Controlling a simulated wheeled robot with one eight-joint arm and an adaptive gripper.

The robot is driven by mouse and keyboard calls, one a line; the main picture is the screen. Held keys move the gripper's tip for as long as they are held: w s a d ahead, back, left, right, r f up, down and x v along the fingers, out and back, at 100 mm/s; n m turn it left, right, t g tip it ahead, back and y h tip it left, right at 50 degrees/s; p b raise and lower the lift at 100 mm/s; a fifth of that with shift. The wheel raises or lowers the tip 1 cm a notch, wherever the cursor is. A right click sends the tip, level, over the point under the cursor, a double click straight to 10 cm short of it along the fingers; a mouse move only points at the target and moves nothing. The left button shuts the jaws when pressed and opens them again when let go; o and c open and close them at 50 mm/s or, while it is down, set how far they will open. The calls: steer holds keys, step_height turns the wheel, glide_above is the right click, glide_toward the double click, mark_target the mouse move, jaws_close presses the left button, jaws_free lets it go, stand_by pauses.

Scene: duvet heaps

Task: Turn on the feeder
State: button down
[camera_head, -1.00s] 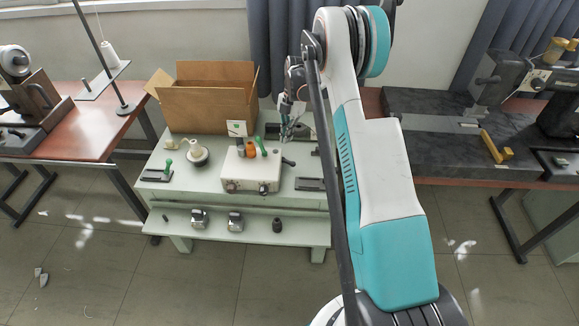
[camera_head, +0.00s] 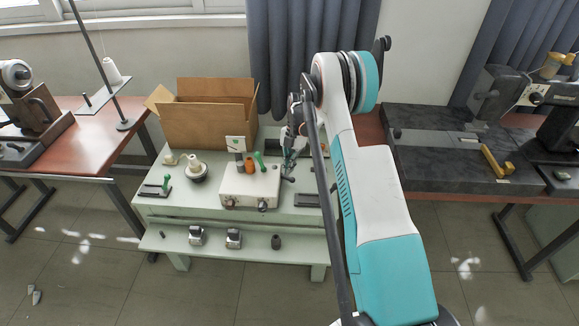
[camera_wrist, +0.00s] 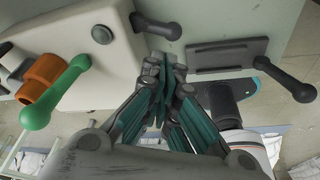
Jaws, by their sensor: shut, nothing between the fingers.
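The feeder is most likely the white box (camera_head: 250,186) on the pale green table, though no label shows. It carries a green lever (camera_head: 258,160), an orange fitting (camera_head: 249,166) and front knobs. A dark lever (camera_head: 288,179) sticks out from its right side; it also shows in the wrist view (camera_wrist: 157,27), at the box's edge. My gripper (camera_head: 289,166) is shut and empty, just behind and above this dark lever. In the wrist view its teal-padded fingers (camera_wrist: 166,65) lie together just below the lever, with a small gap; I cannot tell any contact.
A dark plate (camera_wrist: 225,55) with a black lever (camera_wrist: 287,80) lies right of the box. An open cardboard box (camera_head: 207,119) stands behind. A lower shelf (camera_head: 213,253) holds small metal parts.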

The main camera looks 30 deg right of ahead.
mark_target(289, 178)
steer(key=b+x, duration=0.2)
steer(key=x, duration=0.4)
steer(key=shift+a+f, duration=0.1)
steer(key=shift+f, duration=0.15)
